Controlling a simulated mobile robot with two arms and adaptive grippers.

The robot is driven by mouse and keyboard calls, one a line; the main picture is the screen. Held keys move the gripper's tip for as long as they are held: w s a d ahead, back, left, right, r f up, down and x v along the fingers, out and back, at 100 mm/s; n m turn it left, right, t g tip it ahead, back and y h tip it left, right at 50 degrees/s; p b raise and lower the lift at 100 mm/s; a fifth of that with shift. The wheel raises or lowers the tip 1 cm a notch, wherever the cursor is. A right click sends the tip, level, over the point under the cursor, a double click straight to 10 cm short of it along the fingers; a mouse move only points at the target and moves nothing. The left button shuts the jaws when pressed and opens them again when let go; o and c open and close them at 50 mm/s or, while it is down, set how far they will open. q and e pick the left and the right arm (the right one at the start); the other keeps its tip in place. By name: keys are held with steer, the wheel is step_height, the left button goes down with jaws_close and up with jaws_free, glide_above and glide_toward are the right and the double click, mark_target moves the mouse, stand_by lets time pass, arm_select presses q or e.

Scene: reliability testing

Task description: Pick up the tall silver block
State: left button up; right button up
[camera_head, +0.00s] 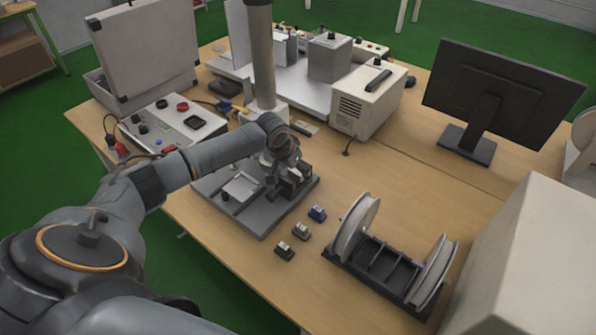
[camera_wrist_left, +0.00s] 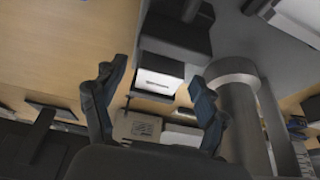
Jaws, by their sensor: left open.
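My left gripper (camera_head: 284,190) is over the grey base plate (camera_head: 252,222) of the test stand, beside its tall silver column (camera_head: 262,60). In the left wrist view, the fingers of my left gripper (camera_wrist_left: 158,73) are spread apart, with nothing clearly held. A dark block with a silver-white face (camera_wrist_left: 155,82) shows between and beyond the fingertips; contact cannot be told. The column (camera_wrist_left: 240,110) also shows there, right of the fingers. I cannot tell for sure which thing is the tall silver block. A small grey block (camera_head: 300,231) stands on the table in front of the plate.
A control box (camera_head: 170,125), a white instrument (camera_head: 368,98) and a monitor (camera_head: 500,90) surround the stand. Table (camera_head: 420,185) behind the reels is clear.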

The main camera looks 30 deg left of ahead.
arm_select(q)
steer(key=shift+f, duration=0.1)
steer(key=c, duration=1.3)
